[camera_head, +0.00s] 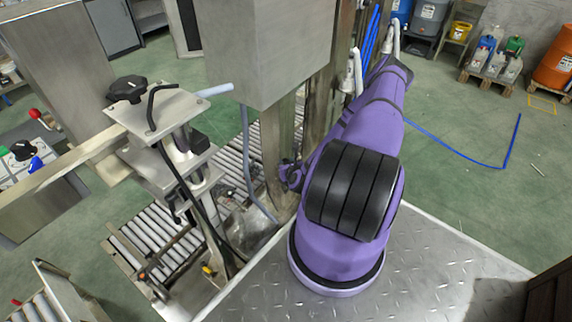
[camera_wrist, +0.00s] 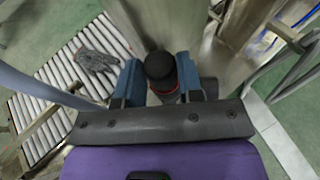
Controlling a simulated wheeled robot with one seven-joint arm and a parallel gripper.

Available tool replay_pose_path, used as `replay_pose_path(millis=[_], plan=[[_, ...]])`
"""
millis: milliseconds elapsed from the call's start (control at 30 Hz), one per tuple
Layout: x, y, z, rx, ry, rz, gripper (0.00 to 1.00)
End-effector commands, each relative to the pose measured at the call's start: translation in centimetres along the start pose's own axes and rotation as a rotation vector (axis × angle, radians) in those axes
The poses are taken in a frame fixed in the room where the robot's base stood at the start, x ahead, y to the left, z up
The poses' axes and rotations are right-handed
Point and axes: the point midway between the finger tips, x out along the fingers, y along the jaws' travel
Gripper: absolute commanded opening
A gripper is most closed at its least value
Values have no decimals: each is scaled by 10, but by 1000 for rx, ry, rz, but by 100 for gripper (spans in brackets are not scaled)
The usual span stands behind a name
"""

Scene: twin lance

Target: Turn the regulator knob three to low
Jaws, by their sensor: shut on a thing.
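In the wrist view, a round black knob (camera_wrist: 160,66) with a thin red ring below its cap stands between the two blue fingers of my gripper (camera_wrist: 158,82). The fingers are shut on it, one on each side. No number or low mark on the knob can be read, so I cannot tell its setting. In the head view my purple arm reaches over the metal plate toward the steel column, and the held knob and my fingertips are hidden there.
A steel column (camera_wrist: 205,30) stands close beyond the knob. A roller conveyor (camera_head: 155,232) runs below, with a grey glove (camera_wrist: 97,60) on it. A bracket with a black handwheel (camera_head: 128,88) and dark cables stands left of my arm.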

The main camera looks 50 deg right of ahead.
Motion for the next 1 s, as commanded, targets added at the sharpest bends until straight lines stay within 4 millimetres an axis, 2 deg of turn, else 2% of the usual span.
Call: replay_pose_path(millis=[600, 1000], plan=[[3, -11, 1, -226, 1, 532, 11], [6, -13, 2, -330, 3, 784, 11]])
